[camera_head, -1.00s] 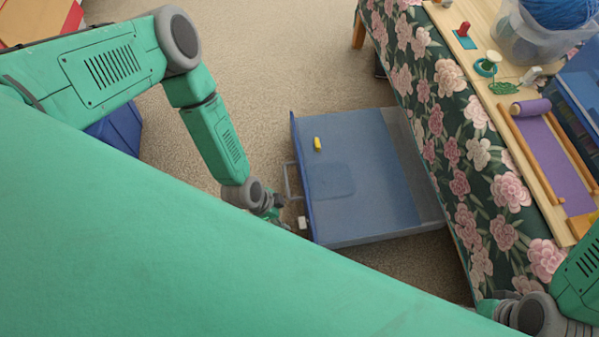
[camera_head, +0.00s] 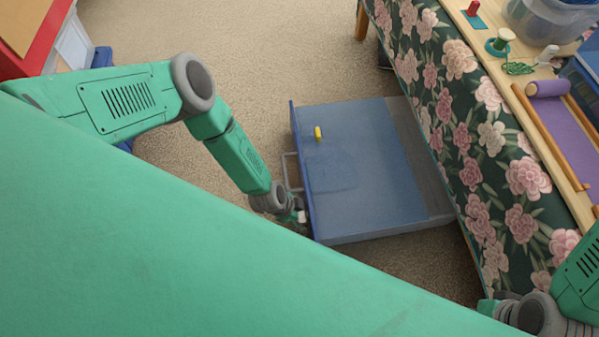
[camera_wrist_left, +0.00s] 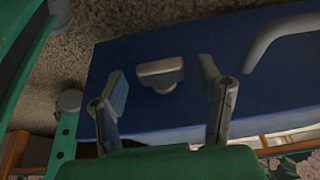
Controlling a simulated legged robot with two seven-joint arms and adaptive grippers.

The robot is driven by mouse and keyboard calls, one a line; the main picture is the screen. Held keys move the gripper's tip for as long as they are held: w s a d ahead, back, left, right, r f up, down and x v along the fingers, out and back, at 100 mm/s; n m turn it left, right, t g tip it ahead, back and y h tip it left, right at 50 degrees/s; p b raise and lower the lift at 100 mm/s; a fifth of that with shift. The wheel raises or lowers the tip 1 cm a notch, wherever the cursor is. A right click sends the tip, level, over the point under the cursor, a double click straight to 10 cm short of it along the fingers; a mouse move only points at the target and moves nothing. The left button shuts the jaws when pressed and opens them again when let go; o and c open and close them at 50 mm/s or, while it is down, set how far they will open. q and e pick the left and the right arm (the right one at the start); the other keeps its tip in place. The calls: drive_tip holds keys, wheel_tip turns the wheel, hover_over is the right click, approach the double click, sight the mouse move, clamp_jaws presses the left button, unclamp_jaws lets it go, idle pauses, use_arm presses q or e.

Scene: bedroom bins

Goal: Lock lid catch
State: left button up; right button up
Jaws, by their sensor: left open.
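The blue bin (camera_head: 370,215) lies on the carpet, partly beneath the cloth-covered table. The pale lid catch (camera_head: 302,216) is at the lower end of its left panel, close to my left gripper (camera_head: 293,208). In the left wrist view, the catch (camera_wrist_left: 160,70) is a light grey tab on the blue panel. My left gripper (camera_wrist_left: 161,84) is open, its two fingers on either side of the catch in the picture. I cannot tell whether they touch it. My right gripper (camera_head: 489,306) shows only in part at the lower right; its fingers are unclear.
A grey handle (camera_head: 290,172) stands out from the bin's panel; it also shows in the left wrist view (camera_wrist_left: 280,35). A small yellow piece (camera_head: 318,133) is at the bin's upper left. The flowered tablecloth (camera_head: 480,170) borders the right. Carpet (camera_head: 280,60) is clear above the bin.

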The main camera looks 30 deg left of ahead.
use_arm(q)
drive_tip(key=shift+a, duration=0.15)
drive_tip(key=c, duration=1.1)
drive_tip(key=shift+c, duration=0.2)
drive_tip(key=shift+w, duration=0.1)
drive_tip(key=shift+w+a+f+n+g+h, duration=0.1)
drive_tip(key=shift+w+n+g+h, duration=0.1)
drive_tip(key=shift+g+h, duration=0.35)
drive_tip(key=shift+w+a+n+g+h, duration=0.1)
drive_tip(key=shift+n+g+h, duration=0.1)
drive_tip(key=shift+g+h, duration=0.35)
drive_tip(key=shift+w+f+n+g+h, duration=0.15)
drive_tip(key=shift+n+g+h, duration=0.15)
drive_tip(key=shift+g+h, duration=0.75)
drive_tip(key=shift+w+g, duration=0.1)
drive_tip(key=shift+g, duration=0.35)
drive_tip(key=shift+a, duration=0.1)
